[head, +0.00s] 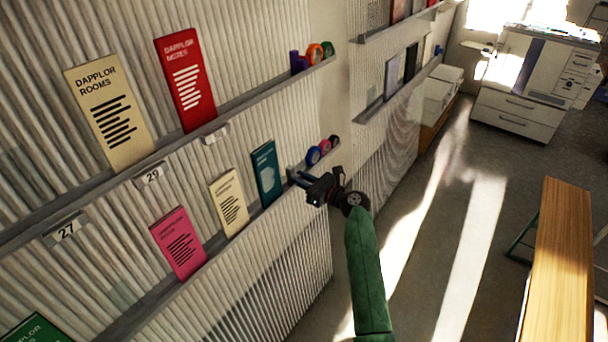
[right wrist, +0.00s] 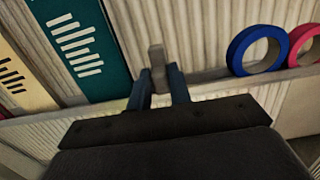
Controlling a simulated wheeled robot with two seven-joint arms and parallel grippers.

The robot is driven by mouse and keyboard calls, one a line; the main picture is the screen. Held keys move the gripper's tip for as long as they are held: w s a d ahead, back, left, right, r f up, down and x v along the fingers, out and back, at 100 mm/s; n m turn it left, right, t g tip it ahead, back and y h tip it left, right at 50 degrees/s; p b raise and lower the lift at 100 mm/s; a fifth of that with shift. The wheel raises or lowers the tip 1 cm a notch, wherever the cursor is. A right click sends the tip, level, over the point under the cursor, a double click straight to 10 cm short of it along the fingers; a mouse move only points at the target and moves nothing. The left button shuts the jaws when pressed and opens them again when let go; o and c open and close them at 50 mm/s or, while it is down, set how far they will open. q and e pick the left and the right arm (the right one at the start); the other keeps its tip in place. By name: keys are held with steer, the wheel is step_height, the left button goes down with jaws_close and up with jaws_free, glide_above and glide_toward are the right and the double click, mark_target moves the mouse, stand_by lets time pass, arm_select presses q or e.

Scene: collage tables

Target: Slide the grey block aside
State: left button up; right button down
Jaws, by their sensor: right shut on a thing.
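The grey block (right wrist: 156,57) is a small upright piece on the lower wall ledge, seen in the right wrist view. It stands between a teal booklet (right wrist: 83,45) on its left and a blue tape roll (right wrist: 254,50) on its right. My right gripper (right wrist: 159,85) is shut on the block, one finger on each side of its lower part. In the head view my right gripper (head: 296,178) reaches the lower ledge just right of the teal booklet (head: 266,173). The block is small and partly hidden there. My left gripper is not in view.
The ledge (head: 205,258) also carries cream (head: 229,203) and pink (head: 178,243) booklets to the left. Several tape rolls (head: 313,155) stand close to the right. A higher ledge (head: 235,108) runs above. A wooden bench (head: 562,260) stands at the right, with open floor between.

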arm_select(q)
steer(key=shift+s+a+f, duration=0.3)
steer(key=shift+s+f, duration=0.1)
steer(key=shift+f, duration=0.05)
arm_select(e)
steer(key=shift+s+a+r, duration=0.1)
steer(key=shift+s+a, duration=0.3)
steer(key=shift+s, duration=0.05)
steer(key=c, duration=1.3)
jaws_free()
steer(key=shift+d, duration=0.1)
